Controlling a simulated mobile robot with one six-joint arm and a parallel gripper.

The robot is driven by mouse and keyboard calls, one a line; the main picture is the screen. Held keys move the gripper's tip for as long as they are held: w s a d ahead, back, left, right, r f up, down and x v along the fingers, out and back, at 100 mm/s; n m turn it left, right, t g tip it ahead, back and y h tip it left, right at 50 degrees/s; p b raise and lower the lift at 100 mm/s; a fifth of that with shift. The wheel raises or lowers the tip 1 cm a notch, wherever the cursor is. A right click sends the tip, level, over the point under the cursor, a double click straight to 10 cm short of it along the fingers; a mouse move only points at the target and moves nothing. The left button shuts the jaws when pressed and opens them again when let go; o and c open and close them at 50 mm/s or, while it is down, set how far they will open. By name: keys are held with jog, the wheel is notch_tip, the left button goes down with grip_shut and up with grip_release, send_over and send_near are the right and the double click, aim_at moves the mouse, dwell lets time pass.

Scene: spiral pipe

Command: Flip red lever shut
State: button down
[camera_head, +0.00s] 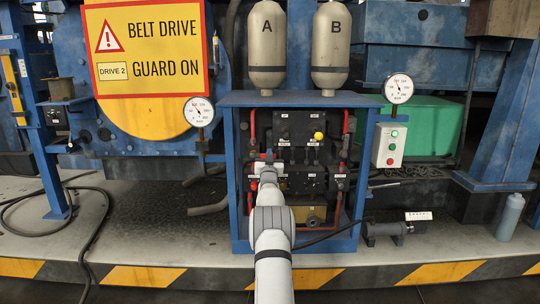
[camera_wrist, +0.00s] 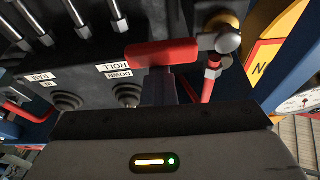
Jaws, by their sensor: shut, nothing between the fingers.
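The red lever (camera_wrist: 163,53) shows in the wrist view as a flat red handle lying sideways across the picture. Its right end meets a brass and steel valve fitting (camera_wrist: 222,40) on a red pipe. My gripper (camera_wrist: 158,88) is shut and empty, with its dark fingers close by the lever, overlapping its lower edge in the picture; I cannot tell whether they touch. In the head view my gripper (camera_head: 266,164) is at the left side of the black control panel (camera_head: 300,130), inside the blue cabinet frame. There my arm hides much of the lever's area.
In the wrist view, upside-down labels (camera_wrist: 118,70), rubber-booted stems (camera_wrist: 127,94) and several metal levers (camera_wrist: 75,15) sit beside the lever. Red pipes (camera_head: 333,214) run around the panel. The blue cabinet posts (camera_head: 357,180) stand close on both sides. The floor (camera_head: 130,220) to the left has a black cable.

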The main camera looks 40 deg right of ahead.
aim_at(269, 145)
jog(key=shift+s+d+f, duration=0.1)
jog(key=shift+s, duration=0.05)
notch_tip(269, 145, up, 4)
jog(key=shift+f+p, duration=0.1)
jog(key=shift+p, duration=0.45)
jog(key=p+v, duration=0.2)
jog(key=v, duration=0.8)
